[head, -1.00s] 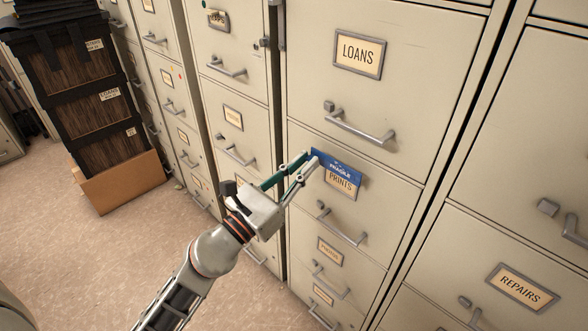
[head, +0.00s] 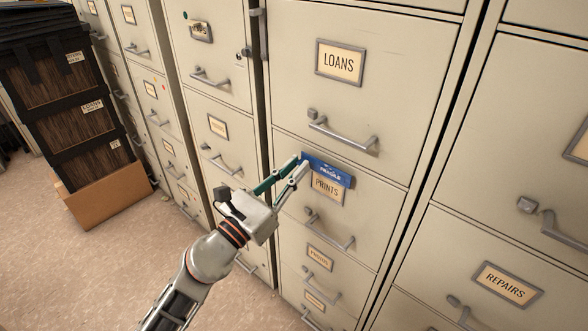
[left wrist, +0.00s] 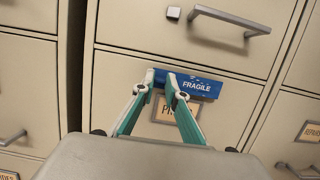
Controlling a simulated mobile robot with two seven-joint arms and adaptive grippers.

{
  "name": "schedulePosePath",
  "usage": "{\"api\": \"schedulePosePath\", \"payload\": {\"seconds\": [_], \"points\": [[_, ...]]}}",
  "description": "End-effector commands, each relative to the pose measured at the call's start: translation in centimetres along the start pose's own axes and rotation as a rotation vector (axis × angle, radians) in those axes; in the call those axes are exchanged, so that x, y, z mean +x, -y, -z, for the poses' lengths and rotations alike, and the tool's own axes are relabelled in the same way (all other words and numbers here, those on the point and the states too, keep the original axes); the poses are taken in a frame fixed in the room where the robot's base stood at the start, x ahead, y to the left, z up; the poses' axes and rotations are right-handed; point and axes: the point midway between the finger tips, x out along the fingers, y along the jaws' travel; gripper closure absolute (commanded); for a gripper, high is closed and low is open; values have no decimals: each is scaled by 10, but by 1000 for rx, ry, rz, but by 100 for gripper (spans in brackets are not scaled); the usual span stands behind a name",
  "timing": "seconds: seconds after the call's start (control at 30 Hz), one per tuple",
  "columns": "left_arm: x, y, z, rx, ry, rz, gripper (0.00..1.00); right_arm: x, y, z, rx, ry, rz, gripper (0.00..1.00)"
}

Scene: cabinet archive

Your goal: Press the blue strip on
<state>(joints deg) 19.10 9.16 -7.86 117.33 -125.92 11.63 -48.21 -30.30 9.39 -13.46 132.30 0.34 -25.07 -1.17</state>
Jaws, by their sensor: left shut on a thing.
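The blue strip (head: 331,172) carries white lettering that reads FRAGILE. It lies across the upper part of the PRINTS label holder (head: 327,190) on a beige drawer front. My left gripper (head: 301,166) is shut on the strip's left end. In the left wrist view the strip (left wrist: 199,86) runs right from between my left fingertips (left wrist: 163,82), and the label's left part (left wrist: 168,112) shows below it. I cannot tell whether the strip's back touches the drawer along its whole length. My right gripper is not in view.
The LOANS drawer handle (head: 343,137) sticks out above the strip, and the PRINTS drawer handle (head: 329,229) below it. The REPAIRS cabinet (head: 450,272) stands on the right. A dark stack of boxes (head: 72,110) stands on the floor at left.

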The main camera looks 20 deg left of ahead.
Motion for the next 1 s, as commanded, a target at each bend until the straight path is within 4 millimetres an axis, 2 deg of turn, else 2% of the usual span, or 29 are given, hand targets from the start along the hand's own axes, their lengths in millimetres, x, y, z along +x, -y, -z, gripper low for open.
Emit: {"api": "schedulePosePath", "payload": {"seconds": [0.8,0.83,0.87,0.9,1.0], "points": [[14,0,3,0,1,0,100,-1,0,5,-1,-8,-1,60],[13,0,3,0,1,0,79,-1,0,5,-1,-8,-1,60],[13,0,3,0,1,0,72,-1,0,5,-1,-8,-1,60],[13,0,3,0,1,0,68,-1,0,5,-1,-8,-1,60],[13,0,4,0,0,0,68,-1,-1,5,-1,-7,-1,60]]}}
